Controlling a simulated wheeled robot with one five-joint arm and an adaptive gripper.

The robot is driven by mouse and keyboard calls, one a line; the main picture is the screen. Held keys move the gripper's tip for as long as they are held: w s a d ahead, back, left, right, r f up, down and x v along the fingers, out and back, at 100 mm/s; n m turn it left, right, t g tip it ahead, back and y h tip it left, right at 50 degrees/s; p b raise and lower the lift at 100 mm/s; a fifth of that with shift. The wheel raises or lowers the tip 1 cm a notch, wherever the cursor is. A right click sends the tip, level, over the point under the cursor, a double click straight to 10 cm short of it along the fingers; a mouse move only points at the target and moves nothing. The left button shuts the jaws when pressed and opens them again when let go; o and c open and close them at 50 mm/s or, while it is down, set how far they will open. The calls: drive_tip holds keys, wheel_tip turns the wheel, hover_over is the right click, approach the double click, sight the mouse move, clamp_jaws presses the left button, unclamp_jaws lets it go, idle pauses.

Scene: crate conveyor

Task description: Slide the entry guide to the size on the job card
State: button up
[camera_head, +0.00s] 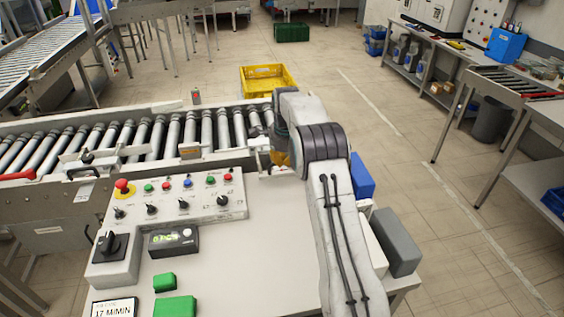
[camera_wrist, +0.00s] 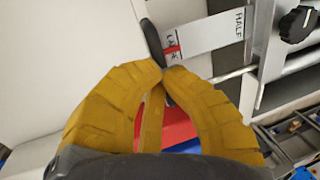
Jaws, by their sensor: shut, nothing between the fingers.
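My gripper (camera_wrist: 160,78) has yellow fingers with their tips together and nothing between them. In the head view it is mostly hidden behind my arm, at the conveyor's near right end (camera_head: 280,160). In the wrist view a dark upright handle (camera_wrist: 152,38) stands just beyond the fingertips; I cannot tell whether they touch. Beside it is a pale scale plate (camera_wrist: 208,36) reading HALF, with a red line near its left end and smaller, unclear lettering. A black knob (camera_wrist: 298,24) sits farther right. A card (camera_head: 114,309) at the head view's lower left reads 17 M/MIN.
The roller conveyor (camera_head: 140,142) runs along the back of my worktop. A control panel (camera_head: 168,205) with buttons and knobs stands left of my arm. Green blocks (camera_head: 176,307) lie on the worktop. A yellow crate (camera_head: 247,89) is beyond the conveyor.

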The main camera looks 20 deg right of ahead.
drive_tip(key=shift+o, duration=0.7)
drive_tip(key=shift+s+f, duration=0.15)
drive_tip(key=shift+s, duration=0.3)
drive_tip(key=o, duration=0.3)
drive_tip(key=shift+w+d+f, duration=0.15)
drive_tip(key=shift+w+f, duration=0.2)
drive_tip(key=shift+w, duration=0.45)
drive_tip(key=shift+o, duration=1.4)
drive_tip(key=shift+s+r, duration=0.15)
drive_tip(key=shift+r, duration=0.15)
drive_tip(key=shift+o, duration=0.7)
drive_tip(key=v, duration=1.2)
